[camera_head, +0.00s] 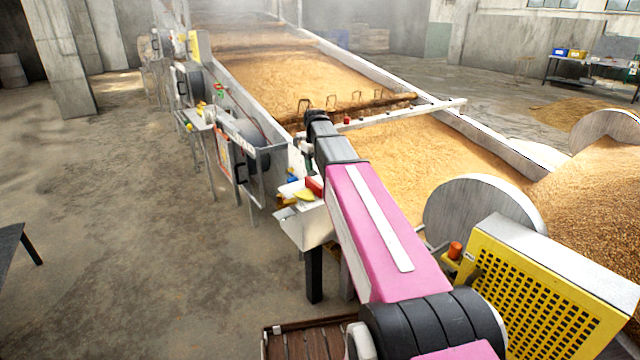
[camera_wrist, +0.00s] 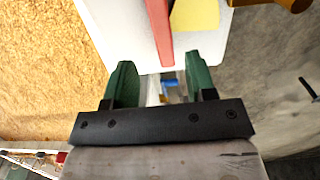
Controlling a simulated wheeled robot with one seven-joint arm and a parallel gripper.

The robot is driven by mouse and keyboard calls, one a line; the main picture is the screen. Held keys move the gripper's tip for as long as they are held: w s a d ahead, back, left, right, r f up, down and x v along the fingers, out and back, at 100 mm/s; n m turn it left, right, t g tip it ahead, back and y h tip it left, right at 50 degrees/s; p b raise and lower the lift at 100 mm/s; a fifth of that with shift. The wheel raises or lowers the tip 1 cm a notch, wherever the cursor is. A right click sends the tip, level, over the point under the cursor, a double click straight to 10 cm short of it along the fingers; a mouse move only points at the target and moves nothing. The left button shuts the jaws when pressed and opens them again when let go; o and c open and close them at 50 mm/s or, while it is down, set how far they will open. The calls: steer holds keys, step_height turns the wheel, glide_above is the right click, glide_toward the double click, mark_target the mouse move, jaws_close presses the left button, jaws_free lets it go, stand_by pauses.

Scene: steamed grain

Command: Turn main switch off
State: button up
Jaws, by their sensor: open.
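A white control box (camera_head: 312,226) stands beside the grain bed, just left of my arm. On it are a red bar-like part (camera_head: 315,186) and a yellow part (camera_head: 303,196), which look like the main switch, though I cannot tell its position. In the wrist view, the white panel (camera_wrist: 110,25), red bar (camera_wrist: 163,35) and yellow part (camera_wrist: 195,14) lie just beyond the fingers. My gripper (camera_wrist: 160,76) is open, with its two green fingers apart and nothing between them. The red bar's end lies near the gap; I cannot tell whether anything touches. In the head view my arm mostly hides the gripper.
A long grain bed (camera_head: 270,78) with metal side walls runs into the distance. A yellow machine with a perforated guard (camera_head: 540,300) stands at the lower right. Further machinery (camera_head: 245,150) lines the bed's left side. The concrete floor (camera_head: 120,230) at left is mostly open.

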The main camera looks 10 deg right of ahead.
mark_target(315, 182)
step_height(315, 182, down, 9)
steer(key=shift+a+r, duration=0.1)
stand_by(0.3)
jaws_close()
